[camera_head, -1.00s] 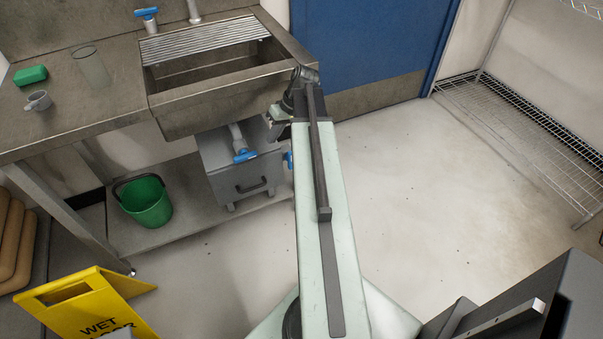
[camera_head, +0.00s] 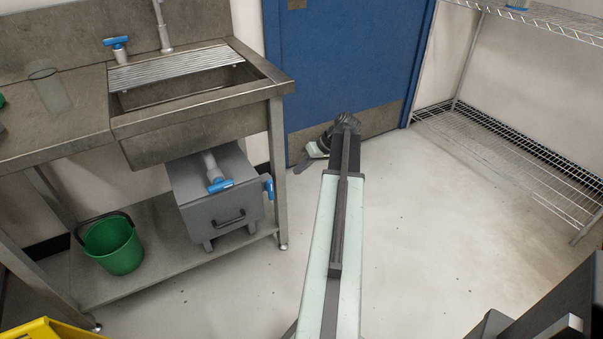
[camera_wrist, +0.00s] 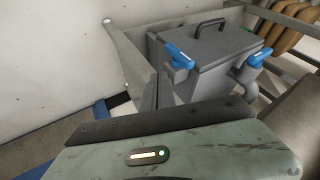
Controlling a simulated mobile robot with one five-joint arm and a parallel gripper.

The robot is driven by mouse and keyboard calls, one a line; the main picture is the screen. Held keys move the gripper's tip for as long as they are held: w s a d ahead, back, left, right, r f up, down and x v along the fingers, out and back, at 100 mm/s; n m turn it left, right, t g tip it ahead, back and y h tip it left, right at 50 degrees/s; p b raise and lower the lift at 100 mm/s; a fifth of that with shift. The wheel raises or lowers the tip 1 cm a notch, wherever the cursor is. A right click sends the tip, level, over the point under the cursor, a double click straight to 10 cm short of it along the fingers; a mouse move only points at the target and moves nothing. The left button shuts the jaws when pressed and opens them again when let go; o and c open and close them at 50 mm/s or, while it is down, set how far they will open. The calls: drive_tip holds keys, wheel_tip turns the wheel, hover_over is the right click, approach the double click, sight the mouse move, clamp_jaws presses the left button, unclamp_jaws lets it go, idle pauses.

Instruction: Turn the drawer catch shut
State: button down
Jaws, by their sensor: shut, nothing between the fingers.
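A grey cabinet box (camera_head: 207,213) with a dark pull handle (camera_head: 230,218) stands under the sink. A blue lever, apparently the drawer catch (camera_head: 268,187), sits on its right side; the lever also shows in the wrist view (camera_wrist: 180,56). A separate blue T-handle (camera_head: 220,185) is on a pipe above the box; it also shows in the wrist view (camera_wrist: 258,57). My gripper (camera_head: 306,167) is shut and empty, to the right of the box and apart from the lever. The fingertips are hard to make out.
A sink bench leg (camera_head: 277,170) stands between the box and my gripper. A green bucket (camera_head: 113,245) is left of the box on the low shelf. A blue door (camera_head: 335,55) is behind my arm. A wire rack (camera_head: 510,150) stands at right; the floor between is clear.

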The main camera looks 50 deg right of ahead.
sight(270, 189)
drive_tip(key=w+a+f+b, duration=0.3)
drive_tip(key=w+a+f, duration=0.1)
drive_tip(key=a, duration=0.1)
drive_tip(key=shift+w+a+f, duration=0.2)
drive_tip(key=shift+w+f, duration=0.1)
drive_tip(key=shift+s+d+r, duration=0.1)
drive_tip(key=shift+s, duration=0.05)
